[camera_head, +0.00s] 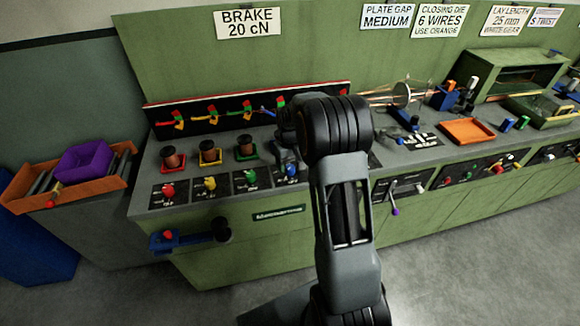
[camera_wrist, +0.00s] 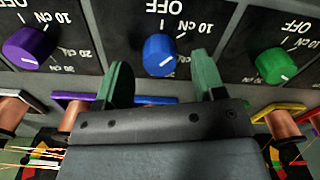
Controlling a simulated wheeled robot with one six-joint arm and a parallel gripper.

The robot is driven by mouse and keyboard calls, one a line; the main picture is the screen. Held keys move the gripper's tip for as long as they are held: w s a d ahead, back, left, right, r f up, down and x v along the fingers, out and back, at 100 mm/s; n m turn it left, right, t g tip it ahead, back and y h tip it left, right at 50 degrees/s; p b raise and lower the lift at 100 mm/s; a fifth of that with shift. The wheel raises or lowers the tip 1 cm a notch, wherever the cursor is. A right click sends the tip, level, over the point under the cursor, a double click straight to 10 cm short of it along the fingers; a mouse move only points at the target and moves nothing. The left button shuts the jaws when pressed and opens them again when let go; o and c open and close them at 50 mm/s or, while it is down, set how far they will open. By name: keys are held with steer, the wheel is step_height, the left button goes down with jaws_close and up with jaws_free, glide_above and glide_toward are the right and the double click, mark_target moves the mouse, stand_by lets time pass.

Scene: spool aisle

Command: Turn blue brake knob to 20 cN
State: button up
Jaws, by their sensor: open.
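The blue brake knob (camera_wrist: 160,55) is on a black dial plate in the wrist view, which shows the panel upside down. A short white mark lies on the knob's lower right part; I cannot tell exactly which value it meets. OFF and 10 cN are readable beside it; the lower right lettering is partly covered. My gripper (camera_wrist: 162,66) is open, its two green fingers on either side of the knob in the picture, with gaps; I see no contact. In the head view the blue knob (camera_head: 292,171) shows just under my gripper. The sign "BRAKE 20 cN" (camera_head: 249,22) hangs above.
The purple knob (camera_wrist: 30,48) and green knob (camera_wrist: 275,65) flank it in the wrist view. Copper spools (camera_head: 210,152) stand behind the knobs. An orange tray (camera_head: 466,131) lies on the bench at right. A blue bracket with a red knob (camera_head: 168,236) juts from the bench front.

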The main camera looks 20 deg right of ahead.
steer(key=shift+f, duration=0.9)
steer(key=shift+c, duration=0.2)
steer(key=c, duration=0.9)
